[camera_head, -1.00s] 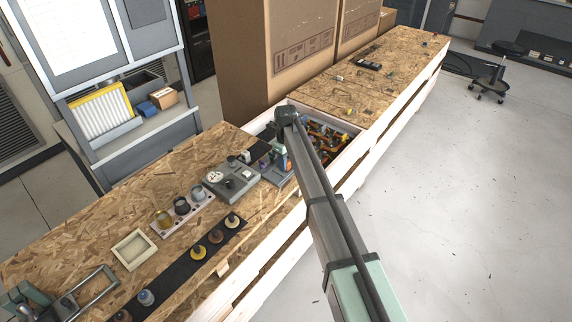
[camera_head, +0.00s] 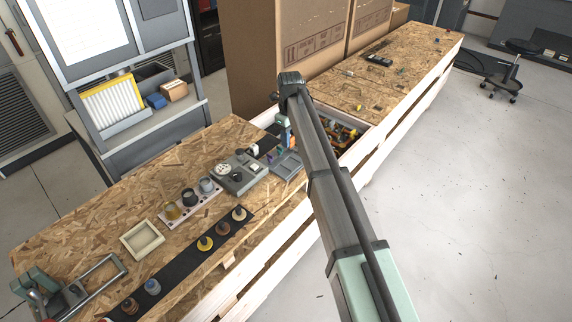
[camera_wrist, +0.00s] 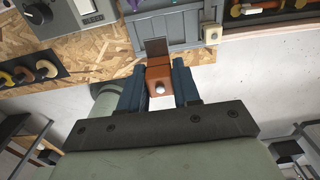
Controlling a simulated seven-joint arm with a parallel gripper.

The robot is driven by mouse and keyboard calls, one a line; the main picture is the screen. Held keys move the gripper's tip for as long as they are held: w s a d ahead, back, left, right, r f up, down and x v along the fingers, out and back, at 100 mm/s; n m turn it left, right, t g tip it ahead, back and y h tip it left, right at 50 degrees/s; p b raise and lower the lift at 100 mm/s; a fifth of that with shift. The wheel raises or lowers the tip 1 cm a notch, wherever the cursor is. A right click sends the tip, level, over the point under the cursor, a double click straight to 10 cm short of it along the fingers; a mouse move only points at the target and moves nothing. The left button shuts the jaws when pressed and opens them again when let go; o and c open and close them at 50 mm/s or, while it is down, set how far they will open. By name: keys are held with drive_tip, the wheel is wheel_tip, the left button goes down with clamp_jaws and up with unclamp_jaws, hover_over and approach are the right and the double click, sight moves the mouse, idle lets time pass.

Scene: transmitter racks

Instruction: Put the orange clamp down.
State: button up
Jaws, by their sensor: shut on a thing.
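In the wrist view, my gripper (camera_wrist: 160,88) is shut on the orange clamp (camera_wrist: 160,76), which sits between its two blue fingers. A dark flat piece of the clamp points away from the fingers, over a grey tray (camera_wrist: 190,27). Whether the clamp touches the tray cannot be told. In the head view, my gripper (camera_head: 284,130) is beyond the end of my arm, above the bench near the grey tray (camera_head: 287,163). The clamp is not clearly visible there, and my arm hides part of that area.
A grey box with knobs (camera_head: 239,174) stands left of the tray. A bin of orange and yellow parts (camera_head: 342,133) lies to the right. Large cardboard boxes (camera_head: 310,40) stand behind. A black strip with knobs (camera_head: 190,262) and a cream frame (camera_head: 142,240) lie nearer on the wooden bench.

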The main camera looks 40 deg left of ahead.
drive_tip(key=s, duration=0.2)
hover_over(285, 172)
drive_tip(key=shift+f, duration=4.8)
drive_tip(key=shift+f, duration=0.55)
drive_tip(key=o, duration=1.1)
drive_tip(key=shift+c, duration=0.2)
